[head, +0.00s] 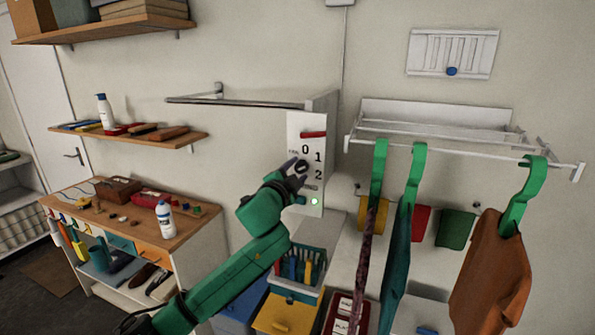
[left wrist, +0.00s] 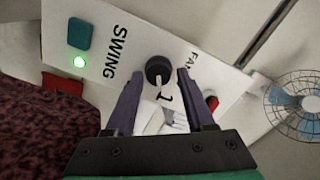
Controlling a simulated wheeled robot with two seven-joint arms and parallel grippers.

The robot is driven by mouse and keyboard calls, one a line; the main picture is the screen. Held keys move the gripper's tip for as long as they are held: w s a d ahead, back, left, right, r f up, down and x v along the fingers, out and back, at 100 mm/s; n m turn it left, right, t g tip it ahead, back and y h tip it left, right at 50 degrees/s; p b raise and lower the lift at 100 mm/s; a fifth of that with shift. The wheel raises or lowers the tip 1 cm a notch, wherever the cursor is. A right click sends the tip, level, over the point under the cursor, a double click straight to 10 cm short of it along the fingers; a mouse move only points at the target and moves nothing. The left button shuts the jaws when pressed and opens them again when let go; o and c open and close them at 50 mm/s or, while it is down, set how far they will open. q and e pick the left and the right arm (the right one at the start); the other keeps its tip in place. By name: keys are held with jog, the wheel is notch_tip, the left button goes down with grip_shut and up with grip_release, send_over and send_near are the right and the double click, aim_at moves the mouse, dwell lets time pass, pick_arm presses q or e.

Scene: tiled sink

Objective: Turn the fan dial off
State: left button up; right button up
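The white fan panel (head: 306,140) stands on the wall side with the numerals 0, 1 and 2. Its black round dial (left wrist: 158,68) shows in the left wrist view, with a white pointer aimed towards the numeral 1. In the head view the dial (head: 301,166) is partly covered by my left gripper (head: 297,176). That gripper is open, and in the left wrist view its two purple fingers (left wrist: 160,79) stand on either side of the dial. Whether they touch it I cannot tell. My right gripper is in neither view.
A green light (head: 314,201) glows low on the panel. A blue-bladed fan (left wrist: 302,102) shows at the right of the wrist view. Green hangers with clothes (head: 493,270) hang from a white rack (head: 440,128) on the right. A basket (head: 300,271) stands below the panel.

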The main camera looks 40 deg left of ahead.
pick_arm(q)
grip_shut()
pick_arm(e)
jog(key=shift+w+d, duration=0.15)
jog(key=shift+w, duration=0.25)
pick_arm(q)
jog(key=shift+r+n, duration=0.1)
jog(key=shift+n, duration=0.4)
jog(key=n, duration=0.4)
jog(key=shift+r+n, duration=0.1)
jog(key=shift+n, duration=0.2)
jog(key=n, duration=0.3)
jog(key=shift+n, duration=1.7)
